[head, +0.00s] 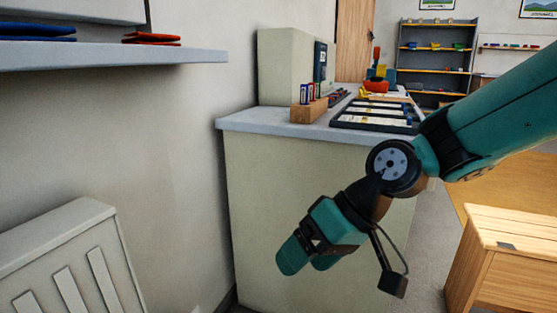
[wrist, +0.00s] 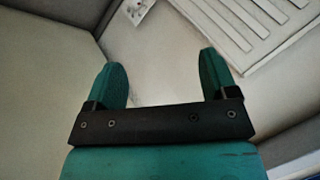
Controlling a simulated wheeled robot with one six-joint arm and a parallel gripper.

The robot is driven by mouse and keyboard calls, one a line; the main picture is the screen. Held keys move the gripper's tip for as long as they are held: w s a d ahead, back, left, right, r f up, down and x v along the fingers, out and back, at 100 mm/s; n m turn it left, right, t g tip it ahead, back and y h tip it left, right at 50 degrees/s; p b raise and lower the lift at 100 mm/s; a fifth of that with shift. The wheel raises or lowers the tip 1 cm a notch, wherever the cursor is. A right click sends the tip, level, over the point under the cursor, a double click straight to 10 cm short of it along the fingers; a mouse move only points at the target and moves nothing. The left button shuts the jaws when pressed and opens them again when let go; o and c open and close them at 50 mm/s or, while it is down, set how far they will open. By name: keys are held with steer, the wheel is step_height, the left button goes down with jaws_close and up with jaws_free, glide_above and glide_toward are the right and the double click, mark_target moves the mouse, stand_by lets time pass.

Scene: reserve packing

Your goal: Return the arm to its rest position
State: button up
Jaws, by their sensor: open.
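My arm reaches in from the right in the head view, in teal and black. My gripper (head: 305,264) hangs at its end, pointing down and to the left, in front of the side of a pale counter. In the wrist view my gripper (wrist: 163,82) shows two teal fingers set well apart, with nothing between them. The gripper is open and empty. No held object shows in either view.
The counter (head: 300,185) stands behind the gripper, bearing a wooden block holder (head: 309,111) and a dark tray (head: 375,126). A white radiator (head: 65,262) is at lower left, under a wall shelf (head: 120,57). A wooden chest (head: 510,255) stands at right.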

steer(key=s+d+r+h+p, duration=0.1)
steer(key=s+d+r+h, duration=0.2)
steer(key=s+d, duration=0.95)
step_height(320, 180, up, 37)
steer(key=s+a+p, duration=0.1)
steer(key=a+p, duration=0.1)
steer(key=p, duration=3.5)
steer(key=shift+s+r, duration=0.2)
steer(key=shift+s, duration=0.05)
